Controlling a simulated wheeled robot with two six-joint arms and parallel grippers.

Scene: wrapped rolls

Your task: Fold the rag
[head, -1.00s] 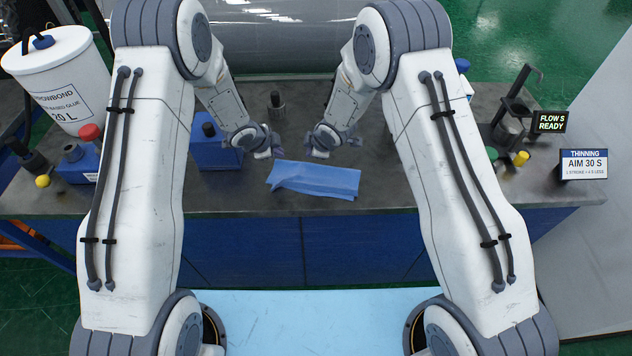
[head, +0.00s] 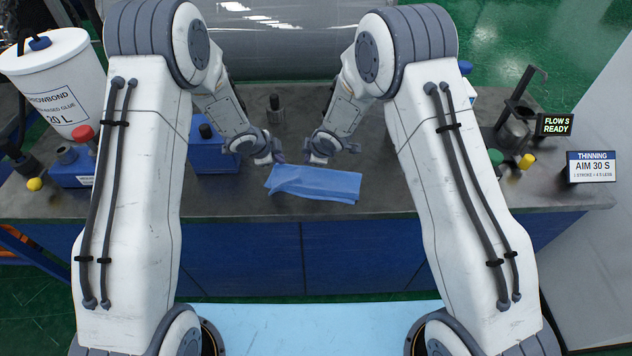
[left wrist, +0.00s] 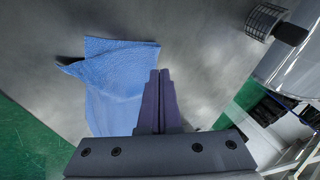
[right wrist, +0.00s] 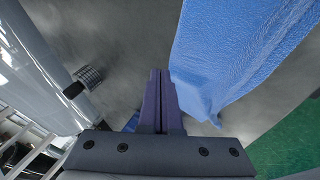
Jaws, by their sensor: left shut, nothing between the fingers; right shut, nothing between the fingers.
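The blue rag (head: 318,184) lies on the dark bench top near its front edge, as a flat strip with a folded-over layer along its far side. It also shows in the left wrist view (left wrist: 112,78), left of the fingers, and in the right wrist view (right wrist: 225,55), right of the fingers. My left gripper (head: 277,158) is shut and empty just behind the rag's far left part. My right gripper (head: 310,158) is shut and empty just behind the rag's middle. Its shut fingers (right wrist: 159,75) are close beside the rag; I cannot tell whether they touch it.
A blue container (head: 213,150) stands left of my left gripper. A dark knob (head: 276,108) stands behind the grippers, before a large grey roll (head: 290,45). A white glue bucket (head: 55,85) is at far left. Signs (head: 591,167) and small pots are at right.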

